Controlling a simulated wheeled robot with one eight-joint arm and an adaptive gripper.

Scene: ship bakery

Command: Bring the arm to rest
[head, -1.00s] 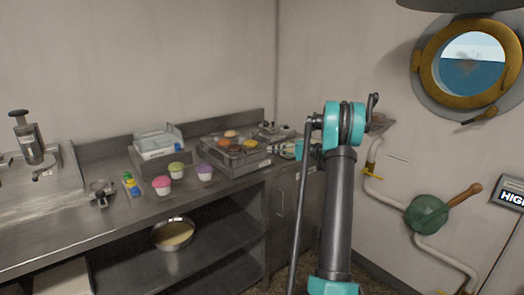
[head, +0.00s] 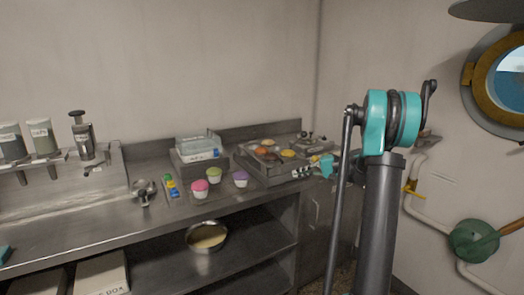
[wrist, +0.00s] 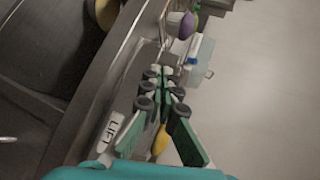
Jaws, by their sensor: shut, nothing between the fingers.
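My gripper (head: 312,168) shows beyond my upright arm link in the head view, at the right end of the steel counter (head: 125,222), near the bun tray. In the wrist view the green fingers of my gripper (wrist: 165,75) point up the picture with their black-jointed tips close together. They are shut and hold nothing. The counter edge runs diagonally to their left. My arm hides part of the counter's right end and the wall behind.
A tray (head: 262,174) of buns, a pink cupcake (head: 200,187), a purple cupcake (head: 240,178) and a clear-walled box (head: 198,150) stand on the counter. A bowl (head: 207,237) sits on the shelf below.

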